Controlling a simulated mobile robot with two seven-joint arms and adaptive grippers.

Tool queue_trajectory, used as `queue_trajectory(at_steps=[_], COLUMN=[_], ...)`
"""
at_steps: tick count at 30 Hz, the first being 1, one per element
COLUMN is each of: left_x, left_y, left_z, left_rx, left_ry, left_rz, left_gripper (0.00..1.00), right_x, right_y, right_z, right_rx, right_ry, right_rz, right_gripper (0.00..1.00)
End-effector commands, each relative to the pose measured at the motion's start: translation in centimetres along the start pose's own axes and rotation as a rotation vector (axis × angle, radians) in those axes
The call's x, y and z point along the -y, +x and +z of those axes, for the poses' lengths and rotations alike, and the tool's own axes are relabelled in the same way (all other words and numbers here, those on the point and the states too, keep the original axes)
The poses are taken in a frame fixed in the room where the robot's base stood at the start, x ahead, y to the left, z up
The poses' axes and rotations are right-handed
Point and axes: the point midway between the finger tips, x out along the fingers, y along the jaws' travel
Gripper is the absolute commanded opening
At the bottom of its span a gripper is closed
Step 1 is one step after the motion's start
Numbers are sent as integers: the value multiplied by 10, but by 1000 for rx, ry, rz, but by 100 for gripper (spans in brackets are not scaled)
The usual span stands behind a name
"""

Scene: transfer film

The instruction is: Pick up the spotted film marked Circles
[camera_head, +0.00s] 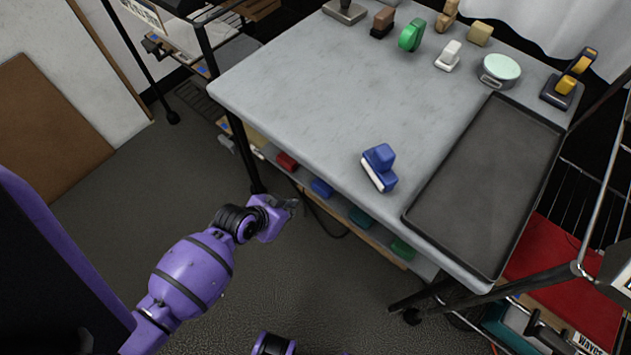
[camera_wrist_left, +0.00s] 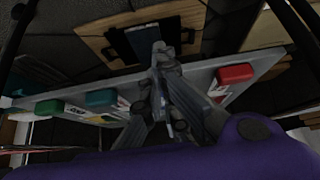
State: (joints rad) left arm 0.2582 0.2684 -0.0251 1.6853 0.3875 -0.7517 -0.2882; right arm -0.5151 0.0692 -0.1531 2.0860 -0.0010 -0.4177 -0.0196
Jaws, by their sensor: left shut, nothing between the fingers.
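No film marked Circles can be made out in either view. My left gripper (camera_head: 291,205) is shut and empty, in front of the grey table's (camera_head: 330,95) near edge and apart from it. In the left wrist view its fingertips (camera_wrist_left: 159,52) meet, with a pale shelf board behind them. That shelf carries a red block (camera_wrist_left: 235,73), a teal block (camera_wrist_left: 100,98) and a green block (camera_wrist_left: 48,108) on white cards with unclear print. My right gripper is not in view.
A blue-and-white object (camera_head: 380,166) stands near the table's front edge, left of a dark empty tray (camera_head: 489,180). A green tape dispenser (camera_head: 411,35), a round pale-green-topped item (camera_head: 498,70) and other small items stand at the back. The table's left half is clear.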

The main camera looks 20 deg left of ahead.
Motion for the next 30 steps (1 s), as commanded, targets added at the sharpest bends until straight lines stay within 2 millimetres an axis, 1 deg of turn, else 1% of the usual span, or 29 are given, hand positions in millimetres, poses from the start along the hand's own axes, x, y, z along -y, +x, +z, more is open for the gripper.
queue_trajectory(at_steps=[1, 5, 7, 16, 21, 22, 25, 30], left_x=[2, 2, 2, 1, 1, 1, 1, 2], left_y=[5, 12, 18, 56, 71, 73, 81, 85], left_z=[-4, -18, -29, -80, -101, -104, -96, -94], left_rx=[-1, -6, -7, -6, -4, -4, 0, -3], left_ry=[3, 4, 4, 2, 3, 3, 1, 4], left_rz=[2, 3, 3, 4, 2, 3, 3, 2], left_gripper=[0, 0, 0, 0, 0, 0, 0, 0], right_x=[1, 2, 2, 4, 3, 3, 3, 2], right_y=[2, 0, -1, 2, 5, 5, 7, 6], right_z=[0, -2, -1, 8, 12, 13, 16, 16], right_rx=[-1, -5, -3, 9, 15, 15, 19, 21], right_ry=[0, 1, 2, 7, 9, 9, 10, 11], right_rz=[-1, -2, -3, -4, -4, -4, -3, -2], right_gripper=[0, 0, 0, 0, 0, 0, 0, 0])
